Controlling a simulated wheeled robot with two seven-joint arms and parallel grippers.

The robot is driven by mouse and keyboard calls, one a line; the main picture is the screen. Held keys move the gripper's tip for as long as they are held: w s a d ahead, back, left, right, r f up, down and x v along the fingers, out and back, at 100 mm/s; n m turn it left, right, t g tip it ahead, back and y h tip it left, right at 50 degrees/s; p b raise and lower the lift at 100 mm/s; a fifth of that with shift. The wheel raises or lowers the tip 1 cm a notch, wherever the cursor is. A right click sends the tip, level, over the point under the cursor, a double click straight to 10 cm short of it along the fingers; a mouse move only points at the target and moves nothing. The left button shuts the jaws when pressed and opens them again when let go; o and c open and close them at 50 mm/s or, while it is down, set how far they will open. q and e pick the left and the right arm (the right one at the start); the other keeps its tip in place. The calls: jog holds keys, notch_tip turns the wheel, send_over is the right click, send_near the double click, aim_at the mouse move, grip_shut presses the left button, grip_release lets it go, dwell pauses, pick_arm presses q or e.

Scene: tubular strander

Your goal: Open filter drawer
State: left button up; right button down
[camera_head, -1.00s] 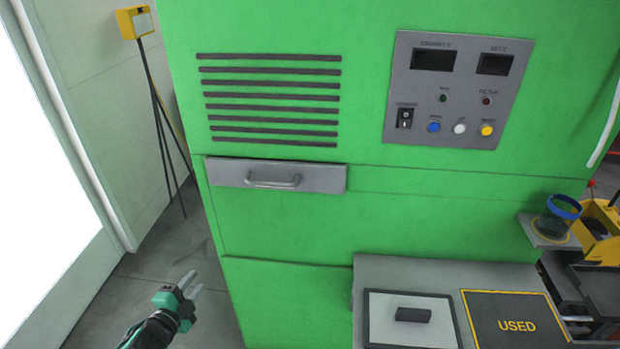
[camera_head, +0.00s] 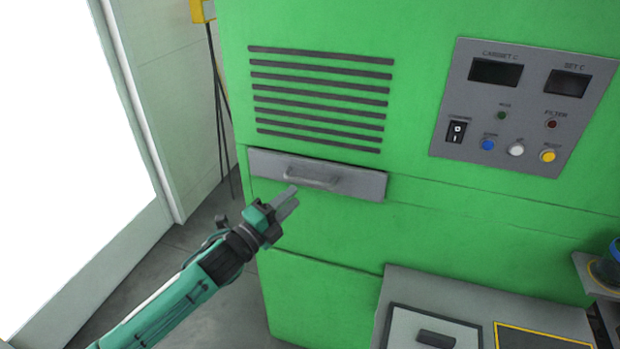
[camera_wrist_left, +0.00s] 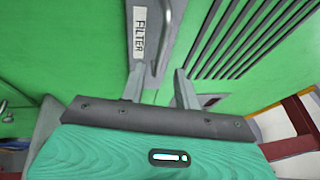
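The filter drawer (camera_head: 350,182) is a grey front with a bar handle (camera_head: 314,176), set in the green cabinet below the vent slots. It looks closed, flush with the cabinet. My left gripper (camera_head: 290,197) is just below and in front of the handle, its fingers pointing toward the drawer. In the left wrist view the drawer front with its "FILTER" label (camera_wrist_left: 139,32) and the handle (camera_wrist_left: 168,30) lie ahead of the fingertips (camera_wrist_left: 157,80). The fingers are apart with nothing between them. My right gripper is not in view.
A control panel (camera_head: 520,105) with displays and buttons is right of the vents (camera_head: 320,95). A grey shelf (camera_head: 470,297) with a lidded box (camera_head: 432,330) juts out at lower right. Open floor (camera_head: 120,300) lies at left, by the white wall.

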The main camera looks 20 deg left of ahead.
aim_at(309, 183)
pick_arm(q)
jog(key=p+x, duration=0.1)
jog(key=x, duration=0.6)
jog(key=shift+w+p, duration=0.15)
jog(key=shift+p, duration=0.25)
grip_shut()
